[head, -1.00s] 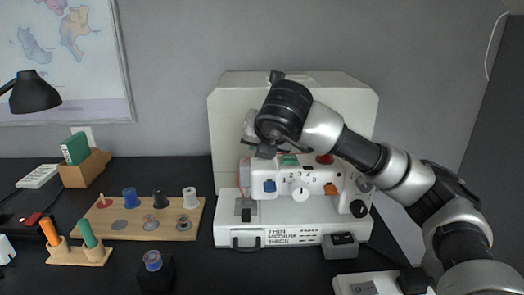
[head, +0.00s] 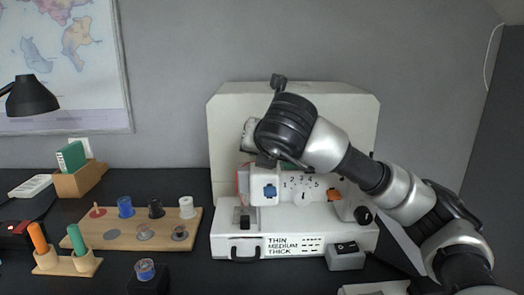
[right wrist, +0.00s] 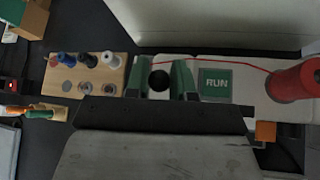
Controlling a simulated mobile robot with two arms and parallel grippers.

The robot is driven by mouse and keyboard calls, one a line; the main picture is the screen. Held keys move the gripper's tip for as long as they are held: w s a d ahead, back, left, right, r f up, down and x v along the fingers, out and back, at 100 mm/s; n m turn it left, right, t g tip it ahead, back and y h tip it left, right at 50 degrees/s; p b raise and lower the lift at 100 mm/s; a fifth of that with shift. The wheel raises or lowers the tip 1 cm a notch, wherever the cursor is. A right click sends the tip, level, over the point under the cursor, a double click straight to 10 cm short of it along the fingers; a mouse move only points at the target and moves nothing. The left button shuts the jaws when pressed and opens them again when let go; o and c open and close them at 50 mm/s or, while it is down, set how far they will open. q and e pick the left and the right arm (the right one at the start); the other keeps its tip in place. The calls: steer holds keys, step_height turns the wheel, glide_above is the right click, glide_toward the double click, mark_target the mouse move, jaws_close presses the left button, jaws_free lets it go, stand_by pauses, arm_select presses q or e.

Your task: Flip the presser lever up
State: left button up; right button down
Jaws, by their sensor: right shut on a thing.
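The white sewing machine (head: 225,160) stands on the dark desk in the head view, with a blue button and a numbered dial on its front. In the right wrist view a round black knob (right wrist: 160,81), which looks like the presser lever's end, sits between the two green fingers of my right gripper (right wrist: 161,84). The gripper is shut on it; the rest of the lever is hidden. In the head view my right gripper (head: 268,160) is at the machine's upper left, its fingertips mostly hidden by my wrist. My left gripper is in neither view.
Left of the machine is a wooden bobbin board (head: 110,237). A small switch box (head: 345,261) sits at the machine's front right.

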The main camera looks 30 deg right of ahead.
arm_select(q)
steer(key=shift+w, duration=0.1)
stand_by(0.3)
arm_select(e)
steer(key=c, duration=1)
jaws_free()
steer(key=shift+o, duration=0.2)
steer(key=shift+s, duration=0.1)
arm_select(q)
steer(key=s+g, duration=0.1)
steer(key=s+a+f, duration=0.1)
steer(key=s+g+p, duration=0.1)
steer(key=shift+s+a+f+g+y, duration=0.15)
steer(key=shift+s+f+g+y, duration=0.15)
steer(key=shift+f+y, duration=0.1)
arm_select(e)
steer(key=v, duration=1)
steer(key=shift+s, duration=0.3)
steer(key=shift+a+r, duration=0.1)
steer(key=shift+r, duration=0.05)
